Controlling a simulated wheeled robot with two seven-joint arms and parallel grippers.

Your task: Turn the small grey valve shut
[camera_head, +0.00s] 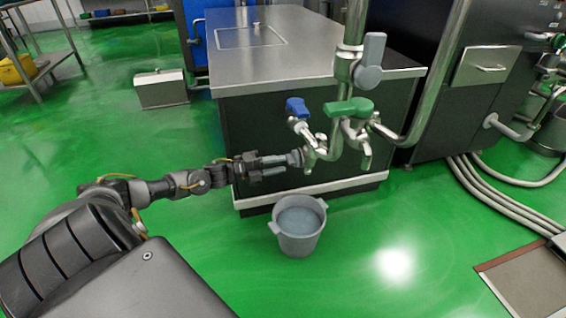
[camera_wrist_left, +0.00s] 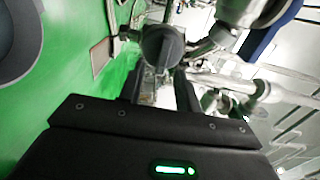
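A small grey valve with a round hub and a narrow tab (camera_wrist_left: 162,46) shows in the left wrist view, just beyond my fingertips. In the head view it sits low on the left side of the pipework and is mostly hidden by my left gripper (camera_head: 288,161). In the left wrist view the fingers of my left gripper (camera_wrist_left: 160,90) stand apart, one on each side of the tab. I see gaps between tab and fingers; contact cannot be told. My right gripper is not in view.
A blue handle (camera_head: 298,107), a green handle (camera_head: 348,107) and a larger grey lever (camera_head: 371,62) crowd the pipes above and right of my gripper. A grey bucket (camera_head: 299,242) stands on the floor below. A steel-topped cabinet (camera_head: 300,62) is behind.

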